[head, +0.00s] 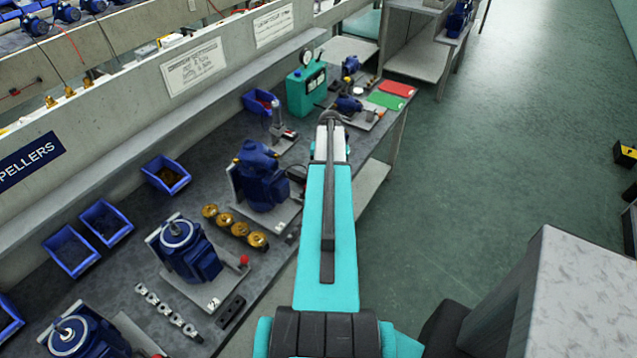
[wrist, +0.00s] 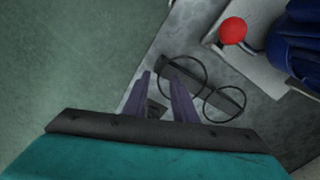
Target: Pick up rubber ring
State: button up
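Two thin black rubber rings lie on the grey bench top in the wrist view. One ring (wrist: 206,79) is just right of my fingertips, and the other ring (wrist: 242,102) is farther right and lower in the picture. In the head view I cannot make out the rings or the fingers, and my arm covers part of the bench.
A red knob (wrist: 233,30) and a blue pump (wrist: 304,45) on a pale plate stand close to the rings. The head view shows blue bins (head: 71,250), brass parts (head: 239,229) and a teal box (head: 305,92). Open floor (head: 490,200) lies right of the bench.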

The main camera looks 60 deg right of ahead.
jog(key=shift+f, duration=0.15)
grip_shut()
dwell(0.4)
